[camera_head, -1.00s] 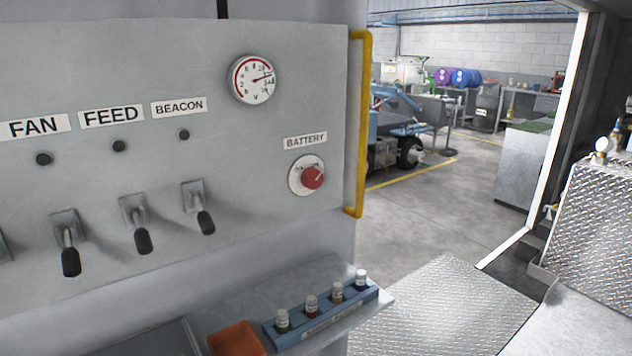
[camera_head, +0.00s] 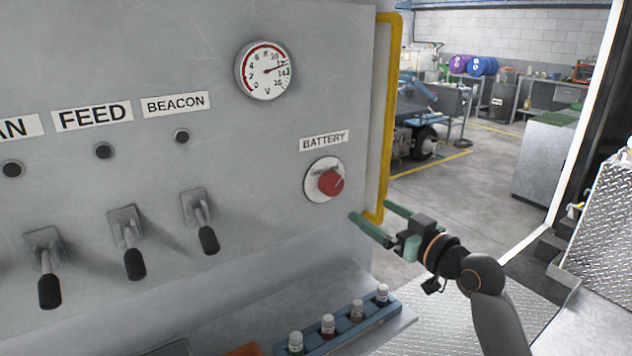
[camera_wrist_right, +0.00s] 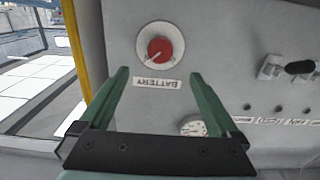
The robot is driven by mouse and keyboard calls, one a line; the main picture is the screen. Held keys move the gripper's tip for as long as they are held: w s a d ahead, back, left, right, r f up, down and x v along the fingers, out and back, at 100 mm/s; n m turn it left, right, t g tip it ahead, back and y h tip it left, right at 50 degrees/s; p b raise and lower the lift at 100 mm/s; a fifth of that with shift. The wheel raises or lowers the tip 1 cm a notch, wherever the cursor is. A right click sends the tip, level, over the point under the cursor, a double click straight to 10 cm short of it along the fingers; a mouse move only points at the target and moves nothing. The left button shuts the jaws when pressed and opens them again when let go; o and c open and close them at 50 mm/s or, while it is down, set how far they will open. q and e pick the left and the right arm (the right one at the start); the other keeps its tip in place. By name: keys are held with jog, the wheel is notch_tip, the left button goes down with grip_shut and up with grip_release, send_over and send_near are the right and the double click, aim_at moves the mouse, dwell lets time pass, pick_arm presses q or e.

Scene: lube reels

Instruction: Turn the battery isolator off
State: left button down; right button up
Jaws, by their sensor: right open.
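The battery isolator is a red round knob (camera_head: 331,183) on a pale round plate, under a BATTERY label (camera_head: 324,141) on the grey panel. My right gripper (camera_head: 372,222) is in the head view, below and to the right of the knob. Its green fingers are apart with nothing between them. The right wrist view shows the picture upside down, with the knob (camera_wrist_right: 160,49) beyond the open fingertips (camera_wrist_right: 158,75). The gripper does not touch the knob. My left gripper is not in view.
A yellow handrail (camera_head: 388,115) runs down the panel's right edge, close to my right gripper. Several black-handled levers (camera_head: 205,225) and a round gauge (camera_head: 265,70) are on the panel. A blue rack (camera_head: 350,330) of small bottles sits on the ledge below.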

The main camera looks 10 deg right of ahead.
aim_at(335, 185)
jog(key=x, duration=0.4)
jog(key=p+x, duration=0.1)
jog(key=x, duration=0.3)
jog(key=r+x, duration=0.1)
jog(key=x, duration=0.3)
jog(key=shift+w+a+p, duration=0.15)
jog(key=shift+w+p, duration=0.05)
jog(key=shift+p, duration=0.2)
jog(key=shift+c, duration=0.2)
jog(key=c, duration=1.3)
jog(key=shift+f, duration=0.1)
